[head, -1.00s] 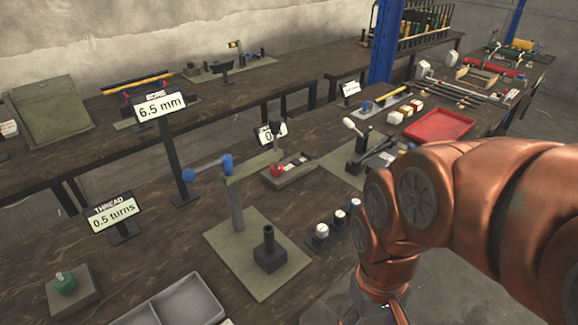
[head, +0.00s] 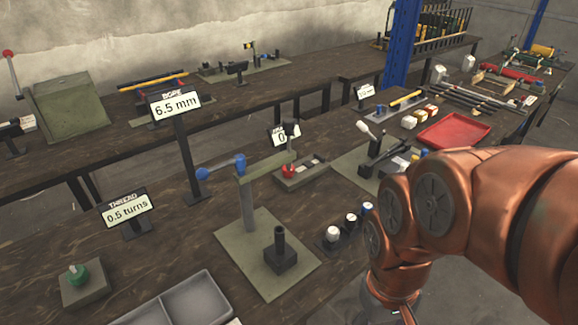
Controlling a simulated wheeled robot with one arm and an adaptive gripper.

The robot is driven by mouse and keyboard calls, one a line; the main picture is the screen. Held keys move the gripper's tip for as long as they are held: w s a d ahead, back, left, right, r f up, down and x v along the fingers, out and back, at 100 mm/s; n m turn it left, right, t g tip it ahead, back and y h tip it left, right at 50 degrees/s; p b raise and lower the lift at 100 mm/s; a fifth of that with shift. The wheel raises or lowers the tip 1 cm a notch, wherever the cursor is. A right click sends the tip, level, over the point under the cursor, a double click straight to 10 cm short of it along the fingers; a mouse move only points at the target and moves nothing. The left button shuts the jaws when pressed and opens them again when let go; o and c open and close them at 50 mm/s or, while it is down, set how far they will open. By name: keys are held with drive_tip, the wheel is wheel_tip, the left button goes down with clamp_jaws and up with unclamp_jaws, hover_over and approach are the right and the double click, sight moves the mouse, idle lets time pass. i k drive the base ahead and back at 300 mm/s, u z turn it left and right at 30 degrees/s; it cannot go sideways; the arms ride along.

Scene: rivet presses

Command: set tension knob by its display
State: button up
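A green knob (head: 77,273) sits on a small grey-green block at the lower left of the bench. The sign behind it, headed THREAD (head: 129,209), reads 0.5 turns. A taller sign headed BORE (head: 176,103) reads 6.5 mm. Another display (head: 283,136) is partly hidden behind a post, and only a 0 can be made out. No label with the word tension is readable. My copper arm fills the lower right; its gripper is not visible in the head view.
A press with a blue-ended lever (head: 222,168) stands on a plate mid-bench. A grey divided tray (head: 185,300) lies at the front edge. Small capped pegs (head: 350,222) stand right of the press. A red tray (head: 453,133) lies farther right. Bare bench shows left of the press.

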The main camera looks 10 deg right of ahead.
sight(288, 175)
drive_tip(key=k, duration=1.3)
drive_tip(key=z, duration=0.75)
drive_tip(key=i, duration=1.3)
drive_tip(key=u, duration=0.7)
drive_tip(key=i, duration=0.6)
drive_tip(key=u, duration=0.65)
